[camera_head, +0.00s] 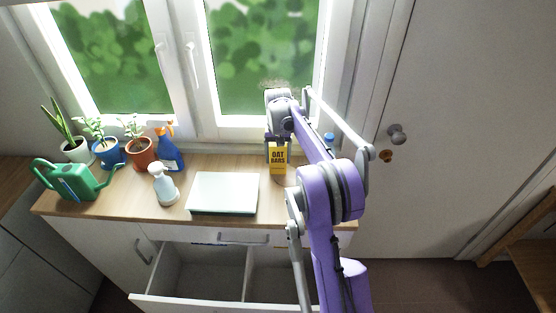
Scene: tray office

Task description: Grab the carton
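The carton (278,158) is a small yellow box with dark "OAT BARS" lettering. It stands upright at the back of the wooden counter, near the window and left of my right arm. My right arm is purple and grey and reaches up from the bottom right. Its gripper end (279,122) is directly above the carton in the picture. The fingertips do not show clearly, so I cannot tell whether they touch the carton or how far they are apart. My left gripper is not in view.
A white flat box or tray (223,191) lies front left of the carton. A white bottle (162,184), blue spray bottle (168,148), green watering can (75,182) and potted plants stand left. A blue-topped item (328,139) is partly behind my arm. An open drawer (205,303) juts out below.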

